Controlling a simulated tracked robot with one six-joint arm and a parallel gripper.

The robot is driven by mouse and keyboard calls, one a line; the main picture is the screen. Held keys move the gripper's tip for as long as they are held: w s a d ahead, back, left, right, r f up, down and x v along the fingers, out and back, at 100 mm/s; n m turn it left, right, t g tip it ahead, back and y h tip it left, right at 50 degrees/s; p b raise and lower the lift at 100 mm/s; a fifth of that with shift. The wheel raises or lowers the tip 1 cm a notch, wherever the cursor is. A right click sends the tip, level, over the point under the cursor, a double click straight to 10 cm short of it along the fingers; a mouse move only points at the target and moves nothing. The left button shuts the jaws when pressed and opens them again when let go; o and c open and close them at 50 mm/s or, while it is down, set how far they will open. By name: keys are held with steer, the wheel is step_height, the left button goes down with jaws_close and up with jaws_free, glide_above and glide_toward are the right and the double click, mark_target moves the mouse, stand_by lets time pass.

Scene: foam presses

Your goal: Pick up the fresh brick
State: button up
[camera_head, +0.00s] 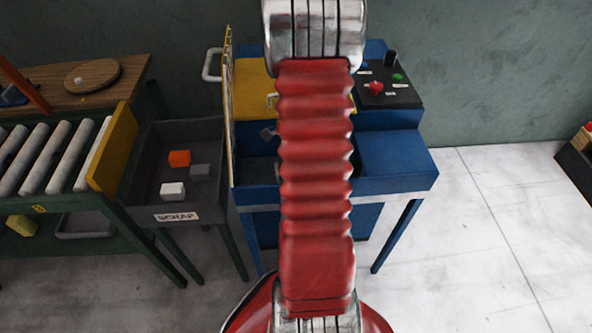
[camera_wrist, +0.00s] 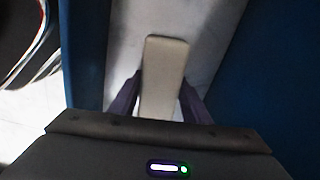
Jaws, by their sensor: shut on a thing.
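A pale cream brick (camera_wrist: 164,75) is between the two dark purple fingers of my gripper (camera_wrist: 160,98) in the wrist view. The gripper is shut on it, one finger against each long side. The brick's far end sticks out beyond the fingertips over a grey surface, with blue walls on both sides. I cannot tell whether the brick touches that surface. In the head view my red ribbed arm hides the gripper and the brick.
The blue press (camera_head: 397,160) has a control panel (camera_head: 388,93) on top and an open yellow guard (camera_head: 229,110) at its left. Left of it stands a grey scrap tray (camera_head: 150,145) with orange, grey and white blocks. A roller conveyor (camera_head: 45,160) is further left.

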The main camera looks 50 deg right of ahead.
steer(key=shift+r, duration=0.15)
step_height(320, 180, up, 9)
steer(key=shift+f, duration=0.1)
steer(key=shift+r, duration=0.45)
steer(key=shift+s, duration=0.1)
stand_by(0.5)
